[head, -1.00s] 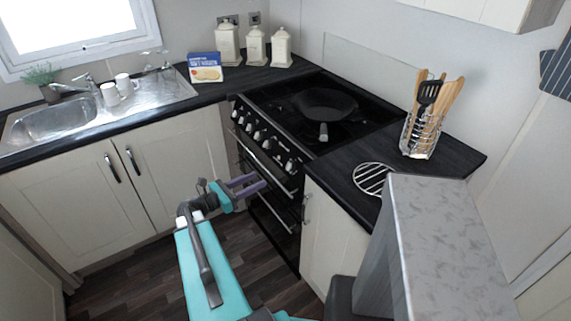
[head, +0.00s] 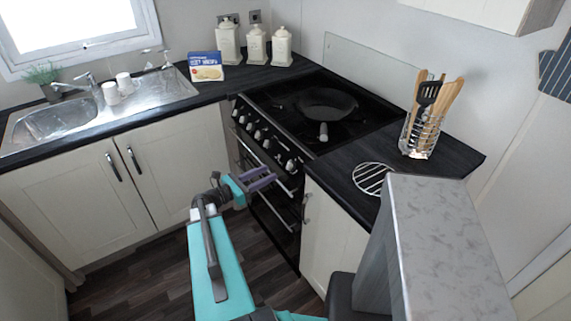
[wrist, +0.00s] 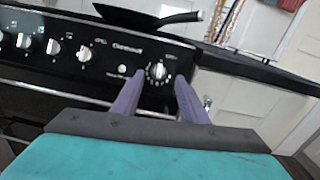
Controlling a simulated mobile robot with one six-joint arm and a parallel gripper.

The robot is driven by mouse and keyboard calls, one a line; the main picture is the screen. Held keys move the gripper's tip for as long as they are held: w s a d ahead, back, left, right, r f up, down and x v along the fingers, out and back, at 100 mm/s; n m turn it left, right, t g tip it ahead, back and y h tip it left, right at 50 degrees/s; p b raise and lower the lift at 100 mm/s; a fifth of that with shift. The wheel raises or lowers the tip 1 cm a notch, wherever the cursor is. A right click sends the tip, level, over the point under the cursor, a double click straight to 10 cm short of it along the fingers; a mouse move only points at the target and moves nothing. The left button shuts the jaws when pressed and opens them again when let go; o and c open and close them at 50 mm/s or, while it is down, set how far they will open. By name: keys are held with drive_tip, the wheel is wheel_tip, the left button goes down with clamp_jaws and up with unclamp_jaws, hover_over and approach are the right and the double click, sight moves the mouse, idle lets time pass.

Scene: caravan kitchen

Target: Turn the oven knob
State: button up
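The black oven (head: 268,205) stands in the corner with a row of silver knobs along its front panel. The rightmost knob (head: 290,166) sits apart from the others. In the wrist view this knob (wrist: 158,72) shows between my two purple fingers, a little beyond their tips. My gripper (head: 267,180) is open and empty, in front of the oven's right part; its fingers also frame the knob in the wrist view (wrist: 160,78). I see no contact between fingers and knob. Several other knobs (wrist: 53,47) show to the left.
An oven handle rail (head: 266,174) runs below the knobs. A black pan (head: 326,103) sits on the hob, its handle towards the front. A round wire rack (head: 371,179) lies on the right counter. Dark floor (head: 150,278) is clear at the left.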

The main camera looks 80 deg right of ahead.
sight(288, 164)
drive_tip(key=shift+p+x, duration=1.4)
drive_tip(key=shift+x, duration=3.35)
drive_tip(key=shift+f, duration=0.1)
drive_tip(key=c, duration=1)
